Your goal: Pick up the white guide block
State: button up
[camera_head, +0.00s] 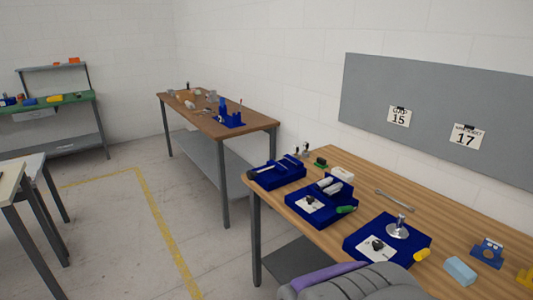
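A small white block (343,174) with rounded edges lies on the right wooden workbench (463,219), towards its back edge near the wall. It looks like the guide block. It sits just behind a blue fixture (318,207) that holds light cylindrical parts. Nothing is seen touching the block from above. My gripper is not in view.
On the same bench are a blue tray (275,175) at left, a blue base with a metal disc (397,231), a wrench (394,200), a light blue block (460,271) and a green-handled tool (347,209). Another bench (204,122) stands behind; open floor lies left.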

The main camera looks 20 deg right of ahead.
aim_at(344, 174)
jog(key=i+j+z, duration=0.1)
jog(key=i+z, duration=0.2)
jog(key=i, duration=0.15)
jog(key=i+j+z, duration=0.25)
jog(key=i, duration=0.2)
jog(key=i+j+z, duration=0.3)
jog(key=i+z, duration=0.2)
jog(key=z, duration=0.25)
jog(key=i+j+z, duration=0.15)
jog(key=z, duration=0.35)
jog(key=i+j+z, duration=0.25)
jog(key=z, duration=0.2)
jog(key=i+j+z, duration=0.15)
jog(key=z, duration=0.3)
jog(key=i+j+z, duration=0.1)
jog(key=j+z, duration=0.15)
jog(key=j, duration=0.1)
